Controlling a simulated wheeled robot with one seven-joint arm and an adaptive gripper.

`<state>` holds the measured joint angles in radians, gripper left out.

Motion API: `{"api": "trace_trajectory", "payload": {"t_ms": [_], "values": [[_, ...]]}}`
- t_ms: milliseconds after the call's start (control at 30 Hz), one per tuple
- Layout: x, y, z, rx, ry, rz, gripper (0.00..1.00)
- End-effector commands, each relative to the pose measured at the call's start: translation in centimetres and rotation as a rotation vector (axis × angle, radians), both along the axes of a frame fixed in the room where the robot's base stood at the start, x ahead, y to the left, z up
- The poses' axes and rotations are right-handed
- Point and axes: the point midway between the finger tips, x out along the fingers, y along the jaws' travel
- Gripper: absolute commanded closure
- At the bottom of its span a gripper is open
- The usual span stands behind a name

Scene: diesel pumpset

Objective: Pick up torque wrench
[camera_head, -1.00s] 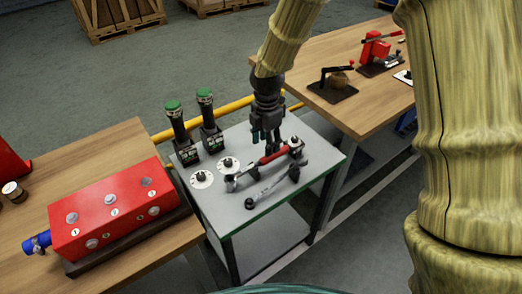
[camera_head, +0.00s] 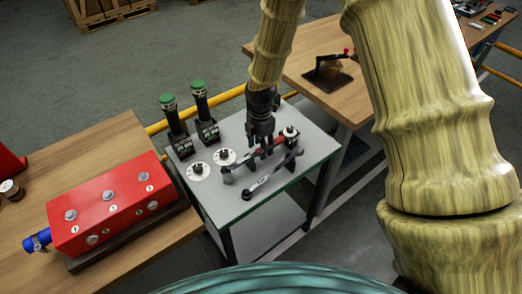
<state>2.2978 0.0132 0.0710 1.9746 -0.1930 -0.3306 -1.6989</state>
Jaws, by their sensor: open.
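Two long tools lie side by side on the small grey table. The one farther back has a red handle section (camera_head: 281,141) and dark ends, and looks like the torque wrench. The nearer one is a plain grey wrench (camera_head: 272,176). My gripper (camera_head: 262,152) points down over the middle of the red-handled tool, with its fingertips close to it. It hides part of that tool. I cannot tell whether the fingers touch it or straddle it. The jaws are open.
Two green-capped black devices (camera_head: 174,125) (camera_head: 205,118) stand at the table's back left. Round white discs with dark knobs (camera_head: 199,171) (camera_head: 225,157) lie near them. A red box (camera_head: 115,205) sits on the left wooden bench. Another wooden bench (camera_head: 300,62) adjoins behind. The table's front left is clear.

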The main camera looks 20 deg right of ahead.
Motion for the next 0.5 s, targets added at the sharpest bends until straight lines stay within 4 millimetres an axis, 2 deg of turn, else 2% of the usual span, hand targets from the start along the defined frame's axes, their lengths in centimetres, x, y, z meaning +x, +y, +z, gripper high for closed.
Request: {"api": "trace_trajectory", "payload": {"t_ms": [233, 500], "values": [[0.1, -0.1, -2.3, 0.001, 0.001, 0.001, 0.51], [0.1, -0.1, -3.3, 0.0, -0.001, 0.0, 0.51]]}}
